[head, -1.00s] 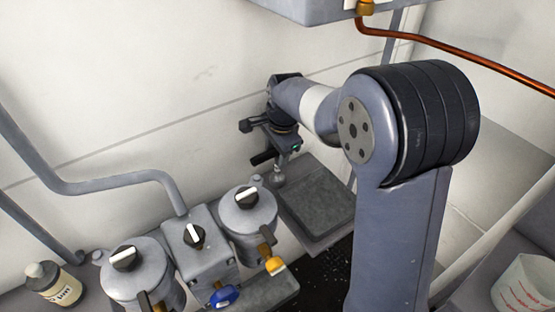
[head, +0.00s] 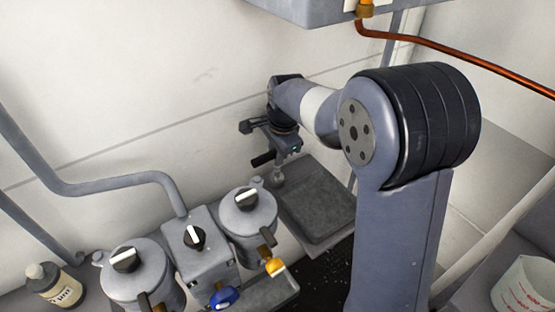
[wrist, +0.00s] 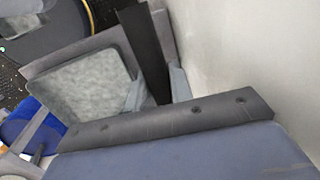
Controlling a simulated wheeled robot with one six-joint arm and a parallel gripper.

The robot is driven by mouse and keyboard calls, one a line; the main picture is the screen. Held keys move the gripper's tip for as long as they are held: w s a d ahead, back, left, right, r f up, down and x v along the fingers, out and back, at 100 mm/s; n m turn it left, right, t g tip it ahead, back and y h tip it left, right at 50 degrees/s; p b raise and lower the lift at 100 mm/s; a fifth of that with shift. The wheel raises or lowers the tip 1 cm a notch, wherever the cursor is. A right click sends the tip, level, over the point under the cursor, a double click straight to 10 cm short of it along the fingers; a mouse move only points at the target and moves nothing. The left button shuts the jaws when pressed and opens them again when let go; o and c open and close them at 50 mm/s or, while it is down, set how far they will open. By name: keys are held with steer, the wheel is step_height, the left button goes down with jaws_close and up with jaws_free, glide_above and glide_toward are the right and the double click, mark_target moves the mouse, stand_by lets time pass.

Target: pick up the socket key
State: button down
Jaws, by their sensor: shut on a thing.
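My gripper (head: 282,158) is over the flat grey tray (head: 316,204) near the back wall, shut on the socket key. The key's black handle (head: 262,158) sticks out to the left of the jaws. A pale metal end (head: 278,177) hangs below them, at the tray's left edge; I cannot tell whether it touches anything. In the wrist view the black handle (wrist: 145,50) runs up between the two grey fingers of the gripper (wrist: 157,92). The rest of the key is hidden by the fingers and the wrist.
Grey canisters with black-and-white knobs (head: 247,200) stand left of the tray, with a yellow lever (head: 274,266) and a blue one (head: 224,297). A bottle (head: 54,287) is far left, a white cup (head: 528,287) far right. A copper pipe (head: 450,50) runs overhead.

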steer(key=r, duration=0.4)
steer(key=s+r, duration=0.1)
steer(key=r, duration=0.2)
steer(key=shift+d+b, duration=0.3)
steer(key=shift+b, duration=0.05)
steer(key=s+d+b, duration=0.2)
steer(key=s+d, duration=0.8)
steer(key=s, duration=0.5)
steer(key=shift+s+d+b, duration=0.3)
steer(key=shift+b, duration=0.05)
steer(key=c, duration=1.8)
jaws_free()
jaws_close()
steer(key=shift+f, duration=0.1)
